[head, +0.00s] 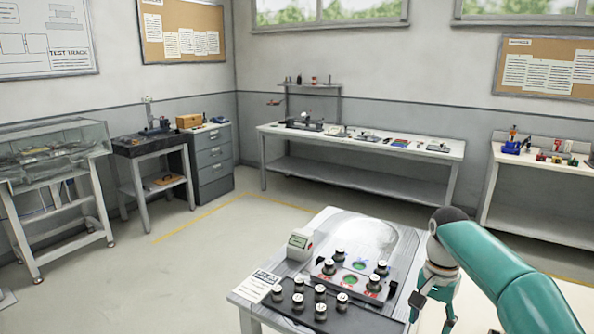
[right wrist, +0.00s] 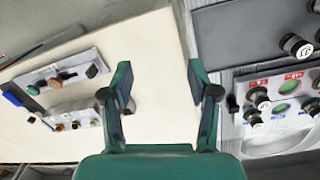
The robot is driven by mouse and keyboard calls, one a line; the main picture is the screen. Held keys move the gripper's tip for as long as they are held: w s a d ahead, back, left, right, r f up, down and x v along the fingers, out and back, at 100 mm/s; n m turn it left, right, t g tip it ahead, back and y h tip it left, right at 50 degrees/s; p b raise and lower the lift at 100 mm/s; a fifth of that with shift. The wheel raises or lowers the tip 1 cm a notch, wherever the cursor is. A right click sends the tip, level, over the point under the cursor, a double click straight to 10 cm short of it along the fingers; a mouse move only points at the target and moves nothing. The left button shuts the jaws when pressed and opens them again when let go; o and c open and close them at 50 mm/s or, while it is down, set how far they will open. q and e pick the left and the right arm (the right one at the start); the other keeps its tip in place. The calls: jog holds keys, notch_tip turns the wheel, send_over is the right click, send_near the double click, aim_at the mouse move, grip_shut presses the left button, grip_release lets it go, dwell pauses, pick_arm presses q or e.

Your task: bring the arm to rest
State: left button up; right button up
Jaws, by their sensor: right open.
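My right arm (head: 505,270) reaches in from the right edge of the head view, with its wrist beside the right side of the near table (head: 262,295). My right gripper (head: 435,312) points down just off that table's right edge. In the right wrist view the gripper (right wrist: 160,85) is open, its two dark green fingers well apart with nothing between them. My left gripper does not show.
The near table carries a dark tray (head: 290,311) with several metal knobbed weights, a board with green-centred rings (head: 355,266) and a small display box (head: 301,244). In the right wrist view, a panel with buttons (right wrist: 55,80) lies left of the fingers. A long bench (head: 350,140) stands behind.

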jog(key=s+a+f+n+g+y, duration=0.15)
jog(key=s+f, duration=0.25)
jog(key=f, duration=0.4)
jog(key=s+a+f+g, duration=0.1)
jog(key=s+a+f, duration=0.25)
jog(key=f, duration=0.35)
jog(key=s+a+f+n+g+y, duration=0.1)
jog(key=s+a+f+g, duration=0.1)
jog(key=s+f, duration=0.45)
jog(key=s+a+f+n+t, duration=0.2)
jog(key=s+a+f, duration=0.2)
jog(key=s+f, duration=0.2)
jog(key=s+a+f+n+t+y, duration=0.1)
jog(key=s+a+f+n+t, duration=0.1)
jog(key=s+f, duration=0.4)
jog(key=shift+s+a+t, duration=0.7)
jog(key=shift+a+t, duration=0.15)
jog(key=shift+a, duration=0.5)
jog(key=shift+y, duration=0.25)
